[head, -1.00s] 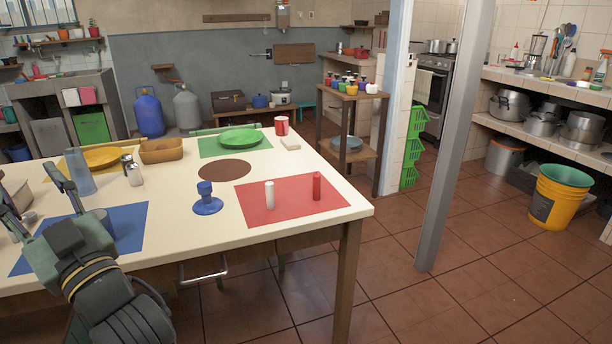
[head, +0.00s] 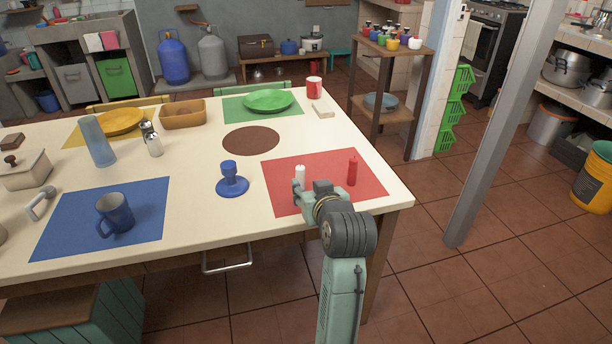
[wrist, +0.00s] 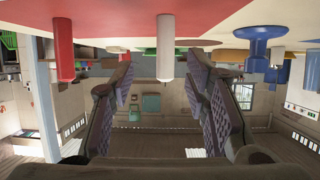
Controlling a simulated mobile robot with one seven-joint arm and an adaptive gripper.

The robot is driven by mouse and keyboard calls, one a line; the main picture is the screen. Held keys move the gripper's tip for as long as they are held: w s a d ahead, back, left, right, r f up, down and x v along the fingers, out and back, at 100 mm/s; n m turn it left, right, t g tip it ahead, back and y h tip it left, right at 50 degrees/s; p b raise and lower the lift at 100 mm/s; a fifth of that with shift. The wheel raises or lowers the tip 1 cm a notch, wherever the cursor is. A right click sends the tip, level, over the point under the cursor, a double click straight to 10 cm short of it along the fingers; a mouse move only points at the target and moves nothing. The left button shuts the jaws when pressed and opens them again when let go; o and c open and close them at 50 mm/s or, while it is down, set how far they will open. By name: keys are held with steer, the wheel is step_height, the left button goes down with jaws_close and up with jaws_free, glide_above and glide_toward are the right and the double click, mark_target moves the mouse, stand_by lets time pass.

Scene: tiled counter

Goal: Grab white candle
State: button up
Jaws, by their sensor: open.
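The white candle (head: 299,172) stands upright on the red placemat (head: 280,198), its lower part partly hidden by my gripper (head: 315,190) in the head view. My gripper is low over the front of the mat, just in front of the candle. In the upside-down wrist view, the white candle (wrist: 165,48) appears between the two open fingers of my gripper (wrist: 160,75). The fingers are apart and hold nothing. I cannot tell whether the candle is fully between the fingertips or slightly beyond them.
A red candle (head: 352,171) stands to the right on the same mat. A blue candle holder (head: 231,182) stands left of the mat. A blue mug (head: 114,214) is on the blue placemat (head: 65,220). The brown round mat (head: 251,141) is bare.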

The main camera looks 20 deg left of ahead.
mark_target(301, 177)
steer(key=x, duration=0.2)
steer(key=shift+w+a, duration=0.25)
steer(key=shift+a, duration=0.05)
steer(key=x, duration=0.1)
steer(key=p+x, duration=0.1)
steer(key=x, duration=0.2)
steer(key=shift+w+a+r+p, duration=0.1)
steer(key=shift+a+r+p, duration=0.2)
steer(key=shift+a+p, duration=0.1)
steer(key=shift+w+a+f, duration=0.2)
steer(key=shift+w, duration=0.15)
jaws_close()
